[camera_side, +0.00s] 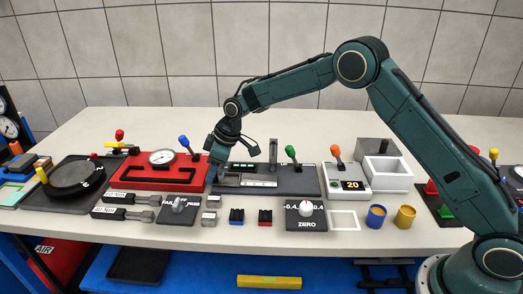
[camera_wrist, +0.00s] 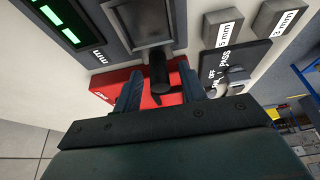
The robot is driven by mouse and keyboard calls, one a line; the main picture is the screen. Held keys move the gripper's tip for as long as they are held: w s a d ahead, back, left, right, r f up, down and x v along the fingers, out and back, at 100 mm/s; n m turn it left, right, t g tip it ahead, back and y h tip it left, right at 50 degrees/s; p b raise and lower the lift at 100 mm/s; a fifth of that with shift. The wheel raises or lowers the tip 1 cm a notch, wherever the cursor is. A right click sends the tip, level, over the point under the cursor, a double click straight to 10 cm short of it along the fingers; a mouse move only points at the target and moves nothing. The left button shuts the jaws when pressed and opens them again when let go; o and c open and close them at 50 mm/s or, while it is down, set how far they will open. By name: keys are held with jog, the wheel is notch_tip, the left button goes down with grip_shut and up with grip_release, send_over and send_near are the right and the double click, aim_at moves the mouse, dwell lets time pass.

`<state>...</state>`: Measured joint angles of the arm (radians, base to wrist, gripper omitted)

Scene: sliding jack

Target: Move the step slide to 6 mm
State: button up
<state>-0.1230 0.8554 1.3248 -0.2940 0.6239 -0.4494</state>
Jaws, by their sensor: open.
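The step slide (camera_side: 231,180) is a grey metal piece at the left end of a dark fixture plate (camera_side: 300,181). A light scale strip lies to its right. In the wrist view a grey block with a raised rim (camera_wrist: 140,28) has a dark handle (camera_wrist: 159,75) at its near end. My gripper (camera_side: 214,172) is low at the left end of the fixture. In the wrist view my gripper (camera_wrist: 161,88) is open, with one finger on each side of the handle. I cannot tell whether either finger touches it. A green-lit display (camera_wrist: 60,20) marked mm is too cropped to read.
A red tray with a gauge (camera_side: 162,157) stands close on the left. Blocks marked in mm (camera_wrist: 222,28) and a PASS dial (camera_wrist: 237,74) are near the gripper. A green-knobbed lever (camera_side: 291,152) rises behind the fixture's right side. A box reading 20 (camera_side: 352,184) stands further right.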

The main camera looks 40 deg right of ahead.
aim_at(226, 180)
grip_shut()
jog(key=shift+s+d, duration=1.75)
jog(key=shift+d, duration=0.05)
grip_release()
jog(key=v, duration=1.4)
